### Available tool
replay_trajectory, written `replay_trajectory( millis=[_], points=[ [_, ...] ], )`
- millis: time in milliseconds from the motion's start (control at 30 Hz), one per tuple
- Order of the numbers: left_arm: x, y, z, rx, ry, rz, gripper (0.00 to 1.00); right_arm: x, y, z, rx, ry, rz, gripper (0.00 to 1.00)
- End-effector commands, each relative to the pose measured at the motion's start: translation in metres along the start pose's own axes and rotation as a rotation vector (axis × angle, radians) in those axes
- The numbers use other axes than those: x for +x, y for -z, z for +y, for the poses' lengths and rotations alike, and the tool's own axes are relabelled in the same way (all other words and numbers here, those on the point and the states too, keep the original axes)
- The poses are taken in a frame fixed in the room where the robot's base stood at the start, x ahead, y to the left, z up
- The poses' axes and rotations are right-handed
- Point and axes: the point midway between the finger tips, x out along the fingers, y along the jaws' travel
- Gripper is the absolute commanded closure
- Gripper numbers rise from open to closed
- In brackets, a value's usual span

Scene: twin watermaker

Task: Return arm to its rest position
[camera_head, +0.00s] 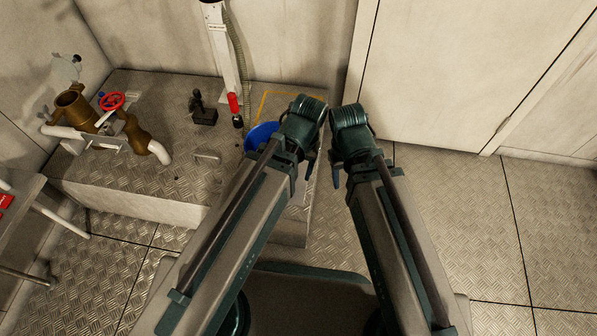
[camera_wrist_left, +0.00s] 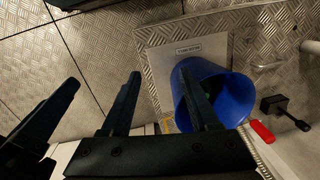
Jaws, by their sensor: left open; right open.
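My left arm comes in from the lower left in the head view. Its left gripper (camera_head: 309,164) points down just right of the blue bucket and is mostly hidden behind the wrist. In the left wrist view my left gripper (camera_wrist_left: 161,71) is open, with nothing between its fingers; one finger overlaps the bucket in the picture. My right arm comes in from the lower right. Its right gripper (camera_head: 336,172) hangs below its wrist, close beside the left one, open with no object visible in it.
The blue bucket (camera_head: 259,136) stands on a raised metal platform (camera_head: 150,190), partly hidden by my left arm; it also shows in the left wrist view (camera_wrist_left: 237,99). A red valve wheel (camera_head: 112,101) and brass pipework are at left. Floor (camera_head: 470,210) at right is clear before a door.

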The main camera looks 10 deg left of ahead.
Motion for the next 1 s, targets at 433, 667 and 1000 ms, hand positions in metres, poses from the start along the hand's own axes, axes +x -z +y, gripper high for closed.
replay_trajectory(
  millis=[433,667,1000],
  points=[
    [-0.001,-0.011,0.007,0.196,0.010,-0.002,0.39,0.000,0.000,0.000,0.000,0.000,0.000,0.50],
    [-0.011,-0.011,0.005,0.194,0.010,-0.002,0.39,-0.011,-0.001,0.001,0.000,0.000,0.000,0.50],
    [-0.095,-0.014,-0.003,0.192,0.007,-0.002,0.39,-0.094,-0.005,0.009,0.002,0.003,0.000,0.50]
  ],
)
